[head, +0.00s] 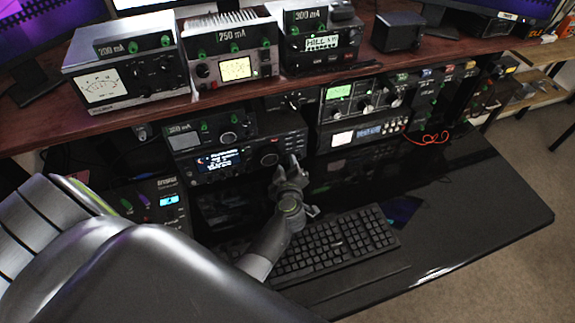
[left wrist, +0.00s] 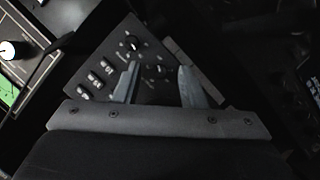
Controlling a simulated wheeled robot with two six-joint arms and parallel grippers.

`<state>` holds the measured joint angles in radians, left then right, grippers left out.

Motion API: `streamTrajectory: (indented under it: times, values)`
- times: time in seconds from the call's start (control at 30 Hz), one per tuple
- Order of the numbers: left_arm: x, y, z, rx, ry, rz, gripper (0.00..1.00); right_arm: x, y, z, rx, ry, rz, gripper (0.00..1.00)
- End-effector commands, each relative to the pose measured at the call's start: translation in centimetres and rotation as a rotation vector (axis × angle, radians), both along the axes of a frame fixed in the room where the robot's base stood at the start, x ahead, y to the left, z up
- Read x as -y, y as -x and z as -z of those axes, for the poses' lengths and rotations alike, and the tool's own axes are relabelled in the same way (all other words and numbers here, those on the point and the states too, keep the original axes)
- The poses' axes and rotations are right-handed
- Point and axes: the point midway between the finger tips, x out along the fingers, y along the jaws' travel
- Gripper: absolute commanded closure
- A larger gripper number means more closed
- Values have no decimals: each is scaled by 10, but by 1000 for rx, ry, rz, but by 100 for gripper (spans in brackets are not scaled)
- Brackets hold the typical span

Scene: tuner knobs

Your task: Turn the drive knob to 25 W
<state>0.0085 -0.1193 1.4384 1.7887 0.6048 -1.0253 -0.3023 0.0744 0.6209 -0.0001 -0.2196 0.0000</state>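My left gripper (head: 287,167) is in front of the black radio (head: 217,163) with the lit blue display, close to its right end. In the left wrist view the two fingers (left wrist: 158,66) stand apart with a gap between them, and nothing is held. Beyond them is a dark panel (left wrist: 110,58) with a black knob (left wrist: 132,44) ahead of the left fingertip. A smaller control (left wrist: 158,70) shows between the fingers. I cannot read a drive label or a 25 W mark, so I cannot tell which knob is the drive knob. My right gripper is not in view.
A keyboard (head: 335,243) lies on the black desk (head: 480,213) below my left arm. Meter boxes (head: 125,75) and other radios (head: 235,68) stand on the wooden shelf above. More units (head: 365,133) stand to the right. The desk's right side is clear.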

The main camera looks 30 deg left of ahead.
Motion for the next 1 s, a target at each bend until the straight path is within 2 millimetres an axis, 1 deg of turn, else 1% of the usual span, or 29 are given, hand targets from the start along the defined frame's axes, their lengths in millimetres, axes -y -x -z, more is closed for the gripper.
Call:
streamTrajectory:
  times: [0.1, 0.3, 0.37, 0.4, 0.67, 1.0]
  values:
    - [0, 0, 0, 0, 0, 0, 64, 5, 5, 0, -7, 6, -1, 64]
    - [0, 0, 0, 0, 0, 0, 90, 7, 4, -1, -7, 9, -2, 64]
    - [0, 0, 0, 0, 0, 0, 98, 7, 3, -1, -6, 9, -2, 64]
    - [0, 0, 0, 0, 0, 0, 100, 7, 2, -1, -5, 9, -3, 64]
    - [0, 1, 1, 34, 29, 0, 100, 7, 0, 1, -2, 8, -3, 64]
    - [-1, 2, 5, 211, 187, 0, 100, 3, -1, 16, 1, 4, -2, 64]
